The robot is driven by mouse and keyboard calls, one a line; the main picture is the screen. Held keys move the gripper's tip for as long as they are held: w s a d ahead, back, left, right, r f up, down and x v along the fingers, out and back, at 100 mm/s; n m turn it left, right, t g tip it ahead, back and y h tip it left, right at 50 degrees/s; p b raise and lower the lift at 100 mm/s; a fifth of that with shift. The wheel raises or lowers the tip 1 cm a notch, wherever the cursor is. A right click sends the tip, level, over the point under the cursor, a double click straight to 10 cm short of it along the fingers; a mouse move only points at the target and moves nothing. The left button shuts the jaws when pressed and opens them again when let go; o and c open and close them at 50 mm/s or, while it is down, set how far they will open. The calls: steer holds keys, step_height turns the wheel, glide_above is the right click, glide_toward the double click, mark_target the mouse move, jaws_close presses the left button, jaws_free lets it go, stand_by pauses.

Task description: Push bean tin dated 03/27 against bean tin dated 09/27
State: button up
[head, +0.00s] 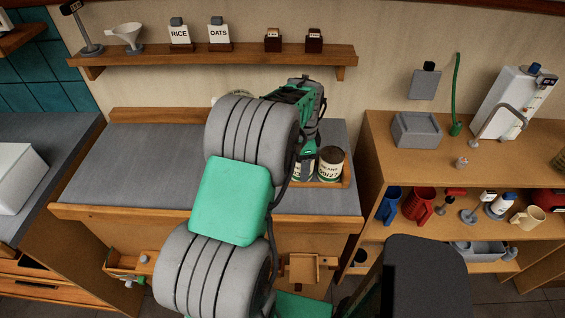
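My gripper (308,146) is just above and behind the left tin, pointing down. Its fingertips are largely hidden, so I cannot tell whether it is open or shut.
A low wooden edge (347,172) lies right of the tins. My arm covers the counter's middle. The counter's left part (140,165) is clear. A wall shelf (215,57) above holds a funnel and RICE and OATS containers. A wooden shelf unit (385,150) stands at the right.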

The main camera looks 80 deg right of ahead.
steer(key=shift+s+d, duration=0.15)
steer(key=shift+s, duration=0.55)
stand_by(0.4)
stand_by(0.5)
steer(key=o, duration=1.6)
step_height(320, 180, up, 8)
steer(key=shift+f+b, duration=0.1)
steer(key=shift+b, duration=0.8)
